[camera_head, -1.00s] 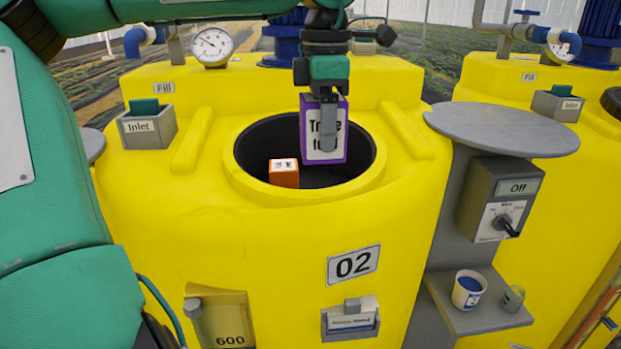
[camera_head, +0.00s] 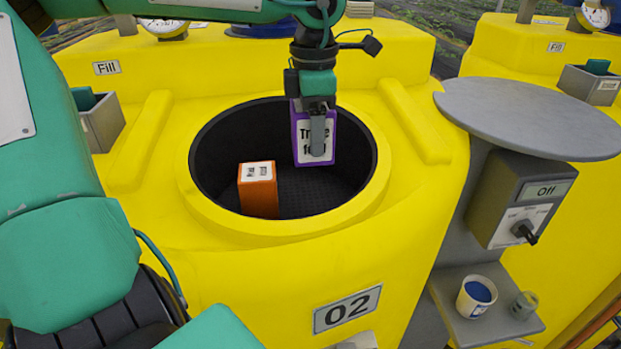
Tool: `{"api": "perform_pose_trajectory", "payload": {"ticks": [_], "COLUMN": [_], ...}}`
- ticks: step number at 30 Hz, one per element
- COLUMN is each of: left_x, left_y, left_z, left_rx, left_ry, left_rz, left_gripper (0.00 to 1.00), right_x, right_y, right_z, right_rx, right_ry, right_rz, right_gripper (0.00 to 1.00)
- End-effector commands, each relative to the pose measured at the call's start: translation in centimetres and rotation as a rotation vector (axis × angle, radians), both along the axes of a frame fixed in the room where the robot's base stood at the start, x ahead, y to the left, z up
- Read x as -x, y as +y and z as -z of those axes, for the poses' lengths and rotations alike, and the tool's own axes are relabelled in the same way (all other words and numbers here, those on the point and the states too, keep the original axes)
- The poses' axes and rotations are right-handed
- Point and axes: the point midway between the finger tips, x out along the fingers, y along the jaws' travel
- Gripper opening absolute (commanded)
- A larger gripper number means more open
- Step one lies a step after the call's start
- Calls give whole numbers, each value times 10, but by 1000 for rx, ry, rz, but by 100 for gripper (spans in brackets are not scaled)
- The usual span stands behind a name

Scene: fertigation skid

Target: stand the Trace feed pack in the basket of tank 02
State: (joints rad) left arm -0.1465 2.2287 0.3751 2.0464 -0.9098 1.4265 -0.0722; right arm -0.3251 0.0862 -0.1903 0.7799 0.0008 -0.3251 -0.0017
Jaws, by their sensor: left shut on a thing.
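The Trace feed pack (camera_head: 328,154) is a purple box with a white label. It hangs upright in the round opening of yellow tank 02 (camera_head: 250,280), in its right half. My left gripper (camera_head: 318,140) is shut on the pack from above. The black basket (camera_head: 310,190) shows as a dark mesh floor inside the opening. The pack's lower edge appears above that floor; the exact gap is hard to tell. An orange pack (camera_head: 258,190) stands in the basket at the left, apart from the purple one. My right gripper is not in view.
The opening's yellow rim (camera_head: 240,228) surrounds the basket. At the right are a round grey table (camera_head: 530,115), a switch box reading Off (camera_head: 515,205) and a shelf (camera_head: 490,325) with a cup of blue stuff (camera_head: 477,296). A grey inlet box (camera_head: 100,122) sits at the left.

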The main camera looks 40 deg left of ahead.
Motion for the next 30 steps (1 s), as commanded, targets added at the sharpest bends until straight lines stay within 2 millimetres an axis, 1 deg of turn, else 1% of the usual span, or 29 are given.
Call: {"api": "perform_pose_trajectory", "payload": {"ticks": [1,3,6,9,16,21,23,26,30], "left_x": [1,1,0,0,0,0,0,0,0], "left_y": [0,0,0,0,0,0,0,0,0], "left_z": [13,31,52,66,82,108,114,116,116], "left_rx": [3,3,2,0,1,0,2,0,0], "left_ry": [5,5,3,1,1,4,1,-2,-2], "left_rz": [2,1,0,0,-1,0,-1,-1,-1], "left_gripper": [25,25,25,25,25,25,25,25,25], "right_x": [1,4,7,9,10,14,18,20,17], "right_y": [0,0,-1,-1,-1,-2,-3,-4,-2], "right_z": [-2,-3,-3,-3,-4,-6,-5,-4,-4], "right_rx": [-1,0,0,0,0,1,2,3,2], "right_ry": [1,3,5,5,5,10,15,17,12], "right_rz": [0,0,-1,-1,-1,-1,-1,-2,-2], "right_gripper": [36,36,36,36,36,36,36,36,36]}}
